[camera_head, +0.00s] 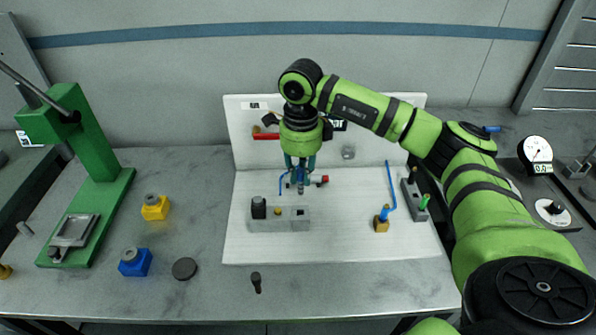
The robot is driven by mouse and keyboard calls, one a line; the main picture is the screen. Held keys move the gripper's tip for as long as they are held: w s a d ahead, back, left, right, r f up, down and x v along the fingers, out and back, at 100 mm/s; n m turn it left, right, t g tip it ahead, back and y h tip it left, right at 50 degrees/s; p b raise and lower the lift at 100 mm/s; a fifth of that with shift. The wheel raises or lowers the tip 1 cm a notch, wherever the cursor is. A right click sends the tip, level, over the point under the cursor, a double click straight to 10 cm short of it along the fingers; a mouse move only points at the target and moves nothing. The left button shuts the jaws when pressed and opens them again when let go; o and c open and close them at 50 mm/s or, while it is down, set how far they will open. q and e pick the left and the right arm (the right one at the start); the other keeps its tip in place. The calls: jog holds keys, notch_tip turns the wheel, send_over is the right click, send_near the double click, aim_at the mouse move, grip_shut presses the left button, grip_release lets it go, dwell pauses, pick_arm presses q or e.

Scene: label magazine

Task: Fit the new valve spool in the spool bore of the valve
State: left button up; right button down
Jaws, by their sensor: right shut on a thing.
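My right gripper (300,170) comes down from above the white board and is shut on a small, dark, upright rod (300,188), which looks like the valve spool. The grey valve block (280,222) lies on the board just below and in front of it. The block carries a black cylinder (259,208) at its left, a small brass part near the middle and a small dark opening (300,212) at its right, perhaps the spool bore. The rod appears above the block, apart from it. A dark, pin-like part (256,282) stands on the bench in front of the board. My left gripper is not in view.
A grey rack (416,205) with green-topped parts and a brass block (382,222) with a blue tube stand at the board's right. A green press (95,170), yellow block (155,207), blue block (135,262) and dark disc (185,268) are at left. A gauge (538,150) is far right.

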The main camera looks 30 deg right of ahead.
aim_at(301, 194)
jog(key=shift+d, duration=0.1)
jog(key=shift+f+b, duration=1)
jog(key=shift+f, duration=0.1)
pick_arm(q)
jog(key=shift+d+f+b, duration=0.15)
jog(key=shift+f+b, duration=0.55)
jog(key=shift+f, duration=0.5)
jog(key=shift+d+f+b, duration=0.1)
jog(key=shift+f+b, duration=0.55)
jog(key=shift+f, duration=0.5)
pick_arm(e)
jog(key=shift+f, duration=1.85)
pick_arm(q)
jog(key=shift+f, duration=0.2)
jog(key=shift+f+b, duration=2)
jog(key=shift+b, duration=0.2)
pick_arm(e)
jog(key=shift+f, duration=2.5)
jog(key=c, duration=1.1)
grip_release()
jog(key=shift+o, duration=0.2)
